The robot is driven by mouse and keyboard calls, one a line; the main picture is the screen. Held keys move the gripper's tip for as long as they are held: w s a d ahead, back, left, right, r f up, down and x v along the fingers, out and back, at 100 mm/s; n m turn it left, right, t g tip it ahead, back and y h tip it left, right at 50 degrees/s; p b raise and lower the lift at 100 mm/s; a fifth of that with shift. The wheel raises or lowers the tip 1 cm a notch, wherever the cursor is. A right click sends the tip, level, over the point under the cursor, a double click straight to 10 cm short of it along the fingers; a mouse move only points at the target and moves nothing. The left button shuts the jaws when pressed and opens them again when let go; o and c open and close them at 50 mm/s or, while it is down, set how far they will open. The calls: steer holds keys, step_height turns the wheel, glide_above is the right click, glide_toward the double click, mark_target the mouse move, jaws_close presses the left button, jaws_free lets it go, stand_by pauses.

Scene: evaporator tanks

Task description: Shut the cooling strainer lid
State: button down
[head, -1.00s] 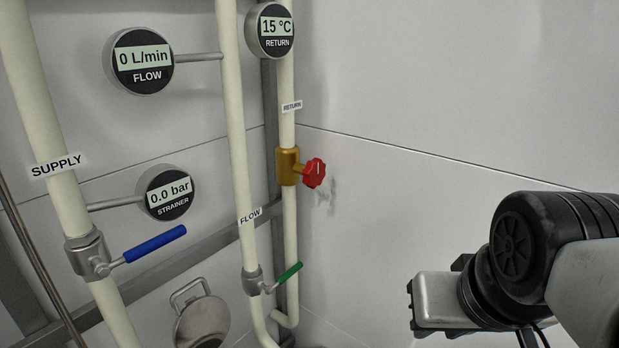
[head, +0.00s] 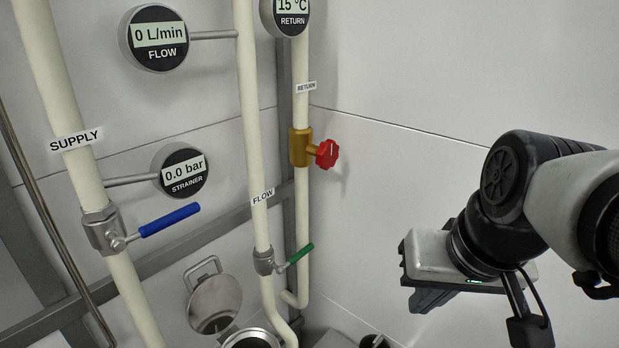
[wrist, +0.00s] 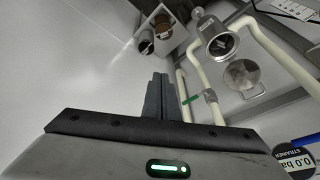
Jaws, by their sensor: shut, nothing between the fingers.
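The strainer lid (head: 215,303) is a round metal disc with a loop handle. It stands open, tilted up behind the strainer's round mouth (head: 250,339), which the bottom edge of the head view cuts off. In the wrist view the lid (wrist: 240,76) shows beside the open strainer mouth (wrist: 221,44), whose dark inside is visible. My gripper (head: 428,302) is at the right of the head view, well apart from the lid. Its fingers (wrist: 159,92) are together and empty in the wrist view.
The supply pipe (head: 70,120) has a blue lever valve (head: 168,219). The flow pipe (head: 250,130) has a green lever (head: 300,253), and the return pipe a red knob (head: 327,154). The strainer gauge (head: 181,170) reads 0.0 bar. Bare wall lies between pipes and gripper.

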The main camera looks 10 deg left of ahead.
steer(key=w+a+f+g+y+b, duration=0.1)
steer(key=w+a+f+g+y, duration=0.1)
steer(key=w+a+f+y, duration=0.3)
steer(key=w+a+f+g+y, duration=0.2)
steer(key=w+a+f+y, duration=0.3)
steer(key=w+a, duration=0.6)
steer(key=w+a+f+g+y+b, duration=0.1)
steer(key=w+a+f+g+y, duration=0.2)
steer(key=w+a+f+y, duration=0.2)
steer(key=shift+w+a+n+b, duration=0.1)
steer(key=shift+w+a, duration=0.45)
steer(key=shift+a, duration=0.65)
steer(key=shift+w+a+n+b, duration=0.15)
steer(key=shift+w+a, duration=0.4)
steer(key=shift+a, duration=0.7)
steer(key=shift+w+a+n+b, duration=0.1)
steer(key=shift+w+a, duration=0.45)
steer(key=shift+a, duration=0.65)
steer(key=p+x, duration=0.1)
steer(key=x, duration=0.8)
steer(key=shift+a+p, duration=0.3)
steer(key=shift+a, duration=0.1)
steer(key=shift+s+d+b, duration=0.1)
steer(key=shift+s+b, duration=0.05)
steer(key=shift+b, duration=0.15)
